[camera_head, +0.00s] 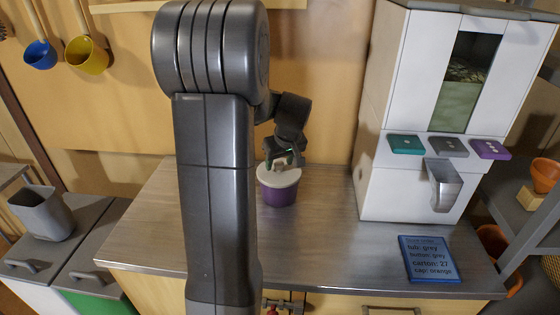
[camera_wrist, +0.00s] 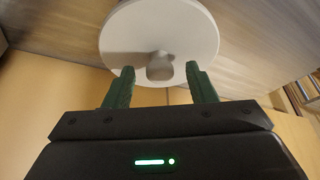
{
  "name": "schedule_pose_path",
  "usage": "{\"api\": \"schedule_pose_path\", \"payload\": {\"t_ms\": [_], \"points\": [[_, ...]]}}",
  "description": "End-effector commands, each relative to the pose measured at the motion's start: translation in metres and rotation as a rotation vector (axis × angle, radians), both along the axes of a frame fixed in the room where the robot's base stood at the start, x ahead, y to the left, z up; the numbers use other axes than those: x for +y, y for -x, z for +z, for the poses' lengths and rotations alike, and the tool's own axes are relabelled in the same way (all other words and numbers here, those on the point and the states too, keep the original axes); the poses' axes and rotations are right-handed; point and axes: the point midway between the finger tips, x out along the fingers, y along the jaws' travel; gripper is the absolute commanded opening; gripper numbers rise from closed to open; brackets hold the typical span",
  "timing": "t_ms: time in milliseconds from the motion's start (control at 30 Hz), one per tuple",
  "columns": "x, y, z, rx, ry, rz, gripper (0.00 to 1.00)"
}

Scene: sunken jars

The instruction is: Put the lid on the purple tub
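The purple tub (camera_head: 278,197) stands upright on the counter, just right of my arm in the head view. A round whitish lid (camera_head: 285,181) with a small knob lies on top of it and looks about level; I cannot tell whether it is fully seated. In the wrist view the lid (camera_wrist: 125,35) shows as a pale disc, and its knob (camera_wrist: 160,67) lies between my fingertips. My gripper (camera_wrist: 160,68) is open, with a gap on both sides of the knob. The tub is hidden behind the lid in the wrist view.
A white dispenser with teal (camera_head: 405,145), grey (camera_head: 448,147) and purple (camera_head: 490,149) buttons stands at the right. A blue card (camera_head: 429,259) with text lies on the counter (camera_head: 340,255) before it. A grey bin (camera_head: 45,213) stands left. Counter around the tub is clear.

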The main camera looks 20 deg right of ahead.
Motion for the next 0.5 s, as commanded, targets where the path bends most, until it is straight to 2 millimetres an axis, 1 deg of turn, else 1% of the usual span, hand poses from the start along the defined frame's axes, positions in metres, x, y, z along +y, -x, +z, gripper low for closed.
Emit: {"api": "schedule_pose_path", "payload": {"t_ms": [167, 267, 367, 500], "points": [[0.0, 0.001, 0.004, -0.001, 0.0, 0.0, 0.51], [-0.001, 0.005, 0.015, -0.004, 0.002, -0.001, 0.51], [-0.002, 0.013, 0.033, -0.004, 0.002, -0.001, 0.51], [-0.003, 0.025, 0.064, -0.006, 0.004, -0.001, 0.51]]}}
